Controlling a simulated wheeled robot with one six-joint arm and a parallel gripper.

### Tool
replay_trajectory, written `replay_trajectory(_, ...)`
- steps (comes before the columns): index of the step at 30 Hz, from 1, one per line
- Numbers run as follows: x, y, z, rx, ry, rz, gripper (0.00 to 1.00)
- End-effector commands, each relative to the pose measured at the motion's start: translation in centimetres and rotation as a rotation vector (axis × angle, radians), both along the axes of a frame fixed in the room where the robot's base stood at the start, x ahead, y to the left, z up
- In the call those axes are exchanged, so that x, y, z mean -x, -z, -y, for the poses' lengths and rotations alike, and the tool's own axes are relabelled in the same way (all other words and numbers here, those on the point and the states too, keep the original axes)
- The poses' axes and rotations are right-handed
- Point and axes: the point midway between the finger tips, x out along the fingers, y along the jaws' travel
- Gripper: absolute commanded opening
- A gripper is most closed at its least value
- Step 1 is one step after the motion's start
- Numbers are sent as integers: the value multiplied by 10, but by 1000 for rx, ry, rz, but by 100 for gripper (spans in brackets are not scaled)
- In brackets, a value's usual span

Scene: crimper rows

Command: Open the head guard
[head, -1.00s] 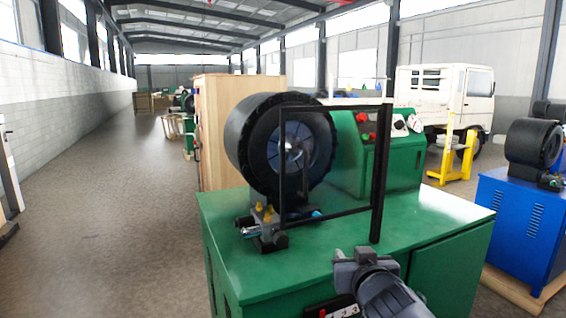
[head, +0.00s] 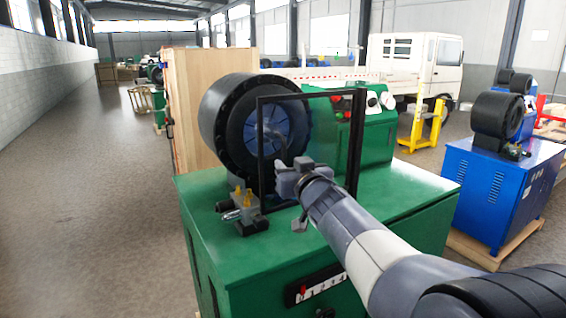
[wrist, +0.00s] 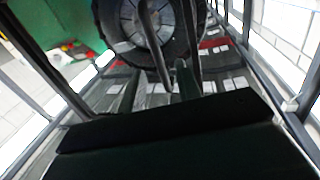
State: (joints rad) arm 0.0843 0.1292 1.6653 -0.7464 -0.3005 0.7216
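The head guard (head: 308,96) is a black rectangular frame with a clear panel. It stands upright in front of the round black crimper head (head: 214,118) on the green machine. A dark bent handle (head: 263,137) shows on the guard, partly hidden behind my gripper. My gripper (head: 291,172) is at the guard's lower middle, near the handle. In the wrist view two finger shapes (wrist: 158,88) stand apart, and a dark curved bar (wrist: 153,45) comes down between them. Whether they touch the bar I cannot tell. The crimper head also shows at the top of the wrist view (wrist: 125,22).
The green cabinet (head: 235,270) has a numbered strip (head: 318,287) on its front. A valve block (head: 245,215) with yellow caps stands left of the guard. The control box (head: 378,135) is behind it. A blue crimper (head: 497,190) stands at right. The left floor is clear.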

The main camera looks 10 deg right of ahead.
Motion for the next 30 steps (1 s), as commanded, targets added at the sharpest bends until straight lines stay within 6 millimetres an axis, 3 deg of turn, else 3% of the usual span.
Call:
replay_trajectory(7, -27, 0, -3, 0, 0, 0, 33)
replay_trajectory(19, -33, 0, -4, 0, 0, 0, 33)
replay_trajectory(30, -33, 0, -4, 0, 0, 0, 2)
